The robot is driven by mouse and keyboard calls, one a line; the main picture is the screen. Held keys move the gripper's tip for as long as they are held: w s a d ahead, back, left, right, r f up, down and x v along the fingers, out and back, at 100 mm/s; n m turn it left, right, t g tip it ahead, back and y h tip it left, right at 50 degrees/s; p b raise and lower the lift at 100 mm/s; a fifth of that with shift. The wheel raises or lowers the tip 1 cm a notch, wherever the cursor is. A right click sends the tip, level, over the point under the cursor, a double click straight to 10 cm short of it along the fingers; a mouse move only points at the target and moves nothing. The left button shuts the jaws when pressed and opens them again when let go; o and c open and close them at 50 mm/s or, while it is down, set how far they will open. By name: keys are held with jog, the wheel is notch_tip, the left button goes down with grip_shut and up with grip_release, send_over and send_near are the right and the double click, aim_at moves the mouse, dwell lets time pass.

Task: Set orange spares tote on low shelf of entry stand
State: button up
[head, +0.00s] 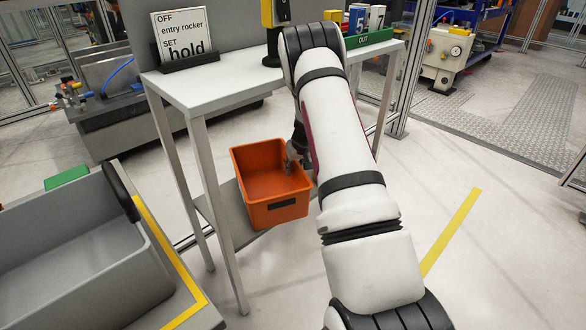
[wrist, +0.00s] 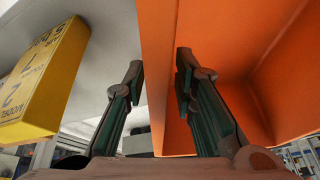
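The orange spares tote (head: 277,213) is inside the entry stand's (head: 208,88) frame, below its top, with its open side up. It looks empty. It is at the low shelf (head: 238,222), part of which shows beside it; I cannot tell whether it rests on the shelf or hangs just above. My gripper (head: 296,152) is at the tote's right rear wall, partly hidden by my arm. In the wrist view my gripper (wrist: 160,75) has one finger on each side of the tote's wall (wrist: 158,40), closed on it.
The stand's top carries a hold sign (head: 185,38), a yellow device (head: 275,12) and a green OUT tray (head: 370,38). Stand legs flank the tote. A grey bin (head: 85,260) stands at the lower left. A yellow block (wrist: 45,80) is close in the wrist view.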

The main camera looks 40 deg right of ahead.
jog(key=d+p+v, duration=0.1)
jog(key=p+v, duration=0.1)
jog(key=v, duration=0.8)
jog(key=shift+s+a+r, duration=0.2)
jog(key=shift+a+r, duration=0.15)
jog(key=shift+a, duration=0.15)
